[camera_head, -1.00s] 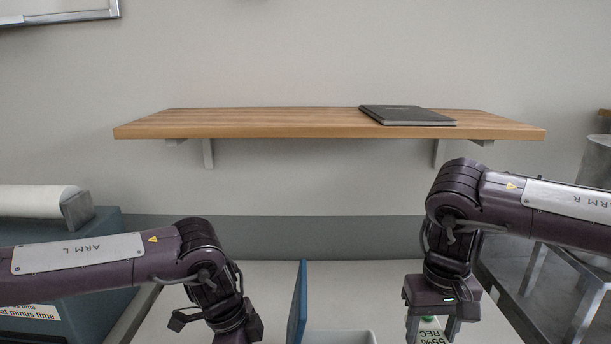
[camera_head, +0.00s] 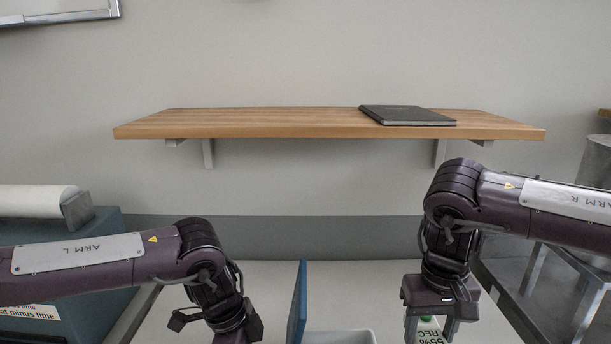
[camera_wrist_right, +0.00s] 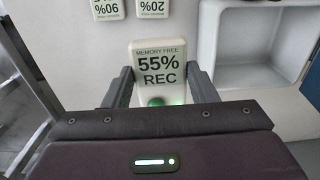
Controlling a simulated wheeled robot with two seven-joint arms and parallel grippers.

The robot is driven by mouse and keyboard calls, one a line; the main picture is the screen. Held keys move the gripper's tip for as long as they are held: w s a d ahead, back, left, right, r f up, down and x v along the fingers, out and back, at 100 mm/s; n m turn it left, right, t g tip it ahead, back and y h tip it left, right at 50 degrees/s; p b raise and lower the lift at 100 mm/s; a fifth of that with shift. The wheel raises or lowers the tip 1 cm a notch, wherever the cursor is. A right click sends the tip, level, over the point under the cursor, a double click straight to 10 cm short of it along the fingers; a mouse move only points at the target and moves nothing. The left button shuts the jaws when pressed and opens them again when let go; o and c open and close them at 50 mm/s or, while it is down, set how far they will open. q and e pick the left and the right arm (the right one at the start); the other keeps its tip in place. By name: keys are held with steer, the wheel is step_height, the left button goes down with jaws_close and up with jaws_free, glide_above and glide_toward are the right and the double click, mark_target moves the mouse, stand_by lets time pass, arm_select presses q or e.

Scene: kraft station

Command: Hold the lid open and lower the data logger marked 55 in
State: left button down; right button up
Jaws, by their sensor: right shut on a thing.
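The data logger marked 55 (camera_head: 429,325) is a pale block with green markings and "55% REC" text. It also shows in the right wrist view (camera_wrist_right: 158,66), its label facing the camera. My right gripper (camera_head: 430,331) is shut on it, one finger on each side. The blue lid (camera_head: 298,303) stands upright and open at the left side of a pale box (camera_head: 341,337). The box's open inside shows in the right wrist view (camera_wrist_right: 262,52), to the right of the logger. My left gripper (camera_head: 233,338) is left of the lid; its fingertips are cut off by the frame.
A wooden shelf (camera_head: 250,124) with a dark book (camera_head: 405,116) is on the wall above. A metal rack (camera_head: 545,285) stands at right.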

steer(key=a, duration=1.2)
steer(key=shift+a, duration=0.2)
stand_by(0.5)
steer(key=shift+f, duration=0.2)
stand_by(0.3)
steer(key=shift+f, duration=3.75)
steer(key=o, duration=1.1)
steer(key=shift+c, duration=0.2)
steer(key=shift+d, duration=0.15)
